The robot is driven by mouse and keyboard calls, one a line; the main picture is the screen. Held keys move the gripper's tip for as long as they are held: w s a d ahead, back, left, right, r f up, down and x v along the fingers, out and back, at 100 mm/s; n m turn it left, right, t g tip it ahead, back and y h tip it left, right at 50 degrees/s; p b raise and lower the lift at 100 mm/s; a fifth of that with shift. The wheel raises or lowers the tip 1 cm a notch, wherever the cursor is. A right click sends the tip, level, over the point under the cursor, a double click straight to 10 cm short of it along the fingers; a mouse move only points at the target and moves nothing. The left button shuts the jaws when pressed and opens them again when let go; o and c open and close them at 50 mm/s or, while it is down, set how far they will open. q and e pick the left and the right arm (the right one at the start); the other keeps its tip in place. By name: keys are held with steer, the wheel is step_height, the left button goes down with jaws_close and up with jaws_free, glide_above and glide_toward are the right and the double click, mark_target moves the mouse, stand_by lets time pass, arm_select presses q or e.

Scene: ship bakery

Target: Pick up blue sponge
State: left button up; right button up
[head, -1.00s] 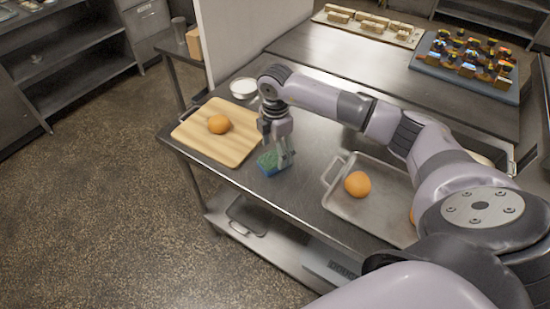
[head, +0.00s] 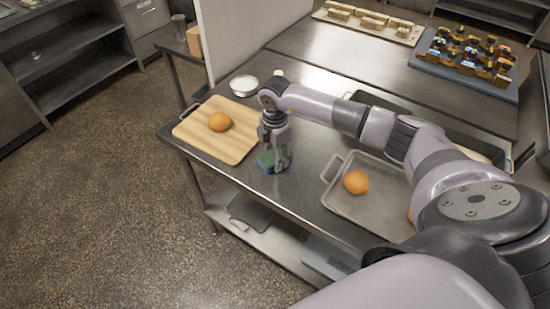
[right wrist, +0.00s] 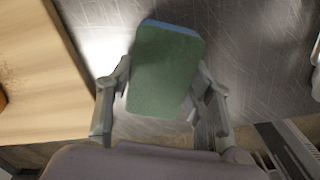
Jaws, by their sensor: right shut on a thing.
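The blue sponge (head: 266,160) has a green top face and a blue underside. In the head view it is at the steel table's front edge, between the cutting board and the metal tray. My right gripper (head: 275,160) points down and is shut on the sponge. In the right wrist view the sponge (right wrist: 165,68) sits between the two fingers of the right gripper (right wrist: 160,95), green side facing the camera. I cannot tell whether the sponge touches the table. My left gripper does not show.
A wooden cutting board (head: 235,148) with an orange bun (head: 220,122) lies to the left. A metal tray (head: 345,203) with another bun (head: 356,181) lies to the right. A white bowl (head: 243,85) stands behind the board. Bare steel tabletop (head: 310,150) lies between them.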

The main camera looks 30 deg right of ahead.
steer(key=shift+r, duration=0.15)
steer(key=shift+c, duration=0.3)
step_height(320, 180, up, 20)
steer(key=b, duration=0.3)
steer(key=shift+o, duration=0.9)
steer(key=c, duration=0.4)
steer(key=shift+c, duration=0.2)
